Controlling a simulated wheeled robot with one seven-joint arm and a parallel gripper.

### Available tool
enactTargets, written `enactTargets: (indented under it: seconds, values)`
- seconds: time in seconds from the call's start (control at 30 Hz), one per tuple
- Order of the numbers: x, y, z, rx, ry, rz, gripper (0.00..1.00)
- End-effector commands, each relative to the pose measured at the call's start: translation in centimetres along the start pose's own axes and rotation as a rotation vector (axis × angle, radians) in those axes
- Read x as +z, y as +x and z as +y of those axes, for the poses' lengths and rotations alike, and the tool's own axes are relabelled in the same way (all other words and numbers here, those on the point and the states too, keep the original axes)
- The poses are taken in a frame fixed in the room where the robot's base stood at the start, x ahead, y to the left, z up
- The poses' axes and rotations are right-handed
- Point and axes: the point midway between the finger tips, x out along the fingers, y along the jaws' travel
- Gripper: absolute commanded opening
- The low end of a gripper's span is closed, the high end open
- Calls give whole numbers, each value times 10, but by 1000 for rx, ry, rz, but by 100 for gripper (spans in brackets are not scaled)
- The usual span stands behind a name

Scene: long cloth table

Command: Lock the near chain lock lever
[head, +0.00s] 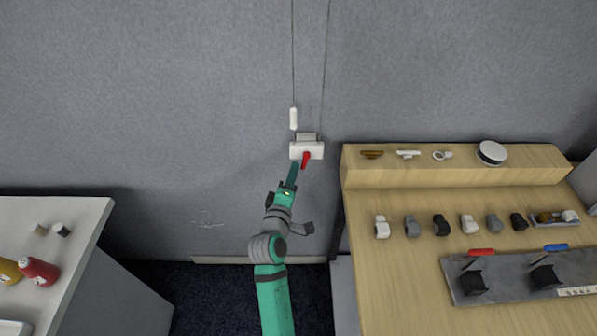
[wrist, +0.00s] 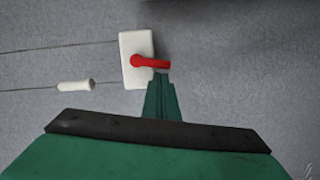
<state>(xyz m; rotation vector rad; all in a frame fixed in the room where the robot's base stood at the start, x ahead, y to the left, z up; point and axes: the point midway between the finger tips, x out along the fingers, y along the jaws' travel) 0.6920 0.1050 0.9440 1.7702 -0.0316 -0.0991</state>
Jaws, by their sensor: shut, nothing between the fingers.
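The chain lock is a white block (head: 298,151) on the grey wall, with a short red lever (head: 306,160) on its front. In the head view the lever points down and slightly left. My gripper (head: 294,167) is shut and empty, just below and left of the lever in the head view. In the wrist view my gripper's tips (wrist: 160,77) are right at the lever's free end; I cannot tell whether they touch.
Two thin cords run up the wall from the lock, one with a white toggle (head: 293,118). A wooden table (head: 400,260) with hardware stands to the right, including a grey board (head: 510,285) with red and blue levers. A white cabinet (head: 85,215) stands at left.

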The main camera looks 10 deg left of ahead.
Motion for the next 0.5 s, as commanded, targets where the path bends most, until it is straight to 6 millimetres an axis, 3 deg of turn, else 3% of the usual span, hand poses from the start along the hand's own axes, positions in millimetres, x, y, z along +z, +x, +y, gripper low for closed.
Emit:
enactTargets:
  seconds: [0.3,0.5]
  values:
    - [-41,-8,0,1,-3,5,0]
    - [-34,-47,-1,-1,0,-4,0]
